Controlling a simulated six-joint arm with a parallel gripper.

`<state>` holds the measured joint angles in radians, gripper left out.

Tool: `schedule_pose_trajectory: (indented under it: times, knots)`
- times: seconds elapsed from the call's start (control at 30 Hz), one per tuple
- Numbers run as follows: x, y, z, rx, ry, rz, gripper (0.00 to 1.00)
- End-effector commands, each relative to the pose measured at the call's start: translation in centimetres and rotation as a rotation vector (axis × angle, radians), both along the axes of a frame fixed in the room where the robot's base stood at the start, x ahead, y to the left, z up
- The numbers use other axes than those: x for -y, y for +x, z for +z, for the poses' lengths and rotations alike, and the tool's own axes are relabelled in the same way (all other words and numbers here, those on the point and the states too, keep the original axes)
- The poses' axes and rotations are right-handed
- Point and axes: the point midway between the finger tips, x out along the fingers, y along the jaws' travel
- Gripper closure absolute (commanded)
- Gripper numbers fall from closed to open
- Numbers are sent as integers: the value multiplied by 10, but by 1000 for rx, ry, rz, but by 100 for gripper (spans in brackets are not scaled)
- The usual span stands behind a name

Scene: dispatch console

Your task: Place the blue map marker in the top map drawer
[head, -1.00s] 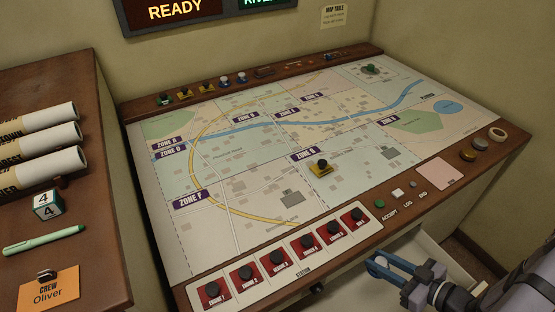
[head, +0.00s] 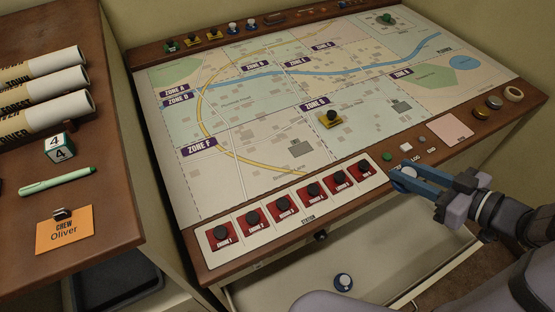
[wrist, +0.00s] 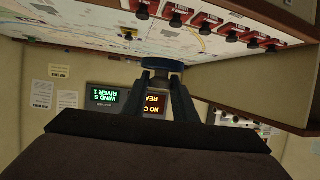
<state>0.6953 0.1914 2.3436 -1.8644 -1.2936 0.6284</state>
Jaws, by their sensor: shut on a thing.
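My gripper (head: 404,173) is shut on a blue map marker (wrist: 162,65), whose blue round base shows beyond the fingers in the wrist view. In the head view its pale part shows between the fingers. The gripper appears over the console's front edge, right of the station panel. The top map drawer (head: 300,291) is pulled open below the front edge, and its pale floor is visible. The drawer's right part is hidden by my arm.
The map table (head: 260,130) carries a yellow marker (head: 330,119) near Zone G. Several red engine markers stand on the station panel (head: 295,209). Further markers, including blue ones (head: 233,28), stand along the back rail. A side desk (head: 110,215) is at left.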

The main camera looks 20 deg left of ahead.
Motion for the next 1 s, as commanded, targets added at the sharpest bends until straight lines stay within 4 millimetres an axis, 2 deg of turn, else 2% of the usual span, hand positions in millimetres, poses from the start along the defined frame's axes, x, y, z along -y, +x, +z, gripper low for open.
schedule_pose_trajectory:
  times: [0.27,0.37,0.47,0.6,0.73,0.9,1.0]
  knots:
    - [-44,33,-9,-11,-16,114,97]
    - [-68,46,-10,-11,-22,163,97]
    - [-100,60,-12,-11,-27,221,97]
    - [-158,76,-13,-11,-32,311,97]
    - [-217,83,-12,-7,-30,394,97]
    - [-299,77,-10,-5,-21,496,97]
    - [-339,69,-8,-4,-13,543,97]
